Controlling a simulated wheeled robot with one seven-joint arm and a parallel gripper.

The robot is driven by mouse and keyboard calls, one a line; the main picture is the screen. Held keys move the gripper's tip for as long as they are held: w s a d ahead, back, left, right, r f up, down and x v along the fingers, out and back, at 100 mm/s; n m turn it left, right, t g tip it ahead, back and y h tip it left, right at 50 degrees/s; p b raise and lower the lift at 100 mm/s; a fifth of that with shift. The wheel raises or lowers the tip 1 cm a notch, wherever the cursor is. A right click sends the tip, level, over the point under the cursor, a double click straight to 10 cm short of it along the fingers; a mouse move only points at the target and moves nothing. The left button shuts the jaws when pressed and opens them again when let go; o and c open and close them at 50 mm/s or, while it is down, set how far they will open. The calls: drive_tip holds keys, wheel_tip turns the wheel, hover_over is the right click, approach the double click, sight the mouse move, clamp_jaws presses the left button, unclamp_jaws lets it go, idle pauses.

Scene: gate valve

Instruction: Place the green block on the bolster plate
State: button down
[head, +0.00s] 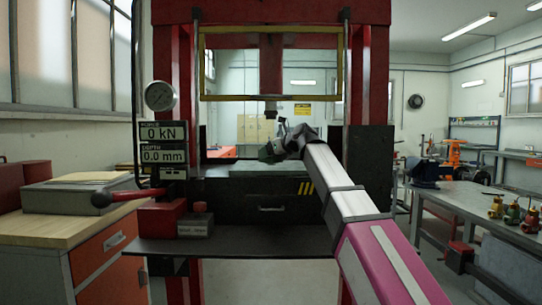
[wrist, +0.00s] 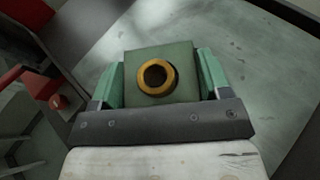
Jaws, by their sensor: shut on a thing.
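The green block (wrist: 184,62) is in the wrist view, with a yellow ring around a dark hole on its upper face. My gripper (wrist: 160,78) is shut on it, one green finger against each side. The bolster plate (wrist: 245,50) is the wide grey surface under and beyond the block. I cannot tell whether the block touches it. In the head view, my gripper (head: 272,151) is over the bolster plate (head: 235,172), below the press ram (head: 270,104). The block is too small and covered to make out clearly there.
Red press columns (head: 172,70) and (head: 366,75) stand on both sides of my gripper. A gauge (head: 160,96) and a display reading 0 kN and 0.0 mm (head: 163,143) are on the left column.

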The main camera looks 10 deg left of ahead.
drive_tip(key=shift+w+a+r, duration=0.1)
drive_tip(key=shift+w+a, duration=0.1)
drive_tip(key=shift+w, duration=0.45)
drive_tip(key=shift+w+a, duration=0.15)
drive_tip(key=shift+w, duration=0.45)
drive_tip(key=w, duration=0.1)
drive_tip(key=w+f, duration=0.1)
drive_tip(key=w, duration=0.1)
drive_tip(key=shift+a+f, duration=0.3)
drive_tip(key=shift+a, duration=0.05)
drive_tip(key=shift+f, duration=0.1)
drive_tip(key=shift+c, duration=0.4)
unclamp_jaws()
drive_tip(key=v, duration=1.2)
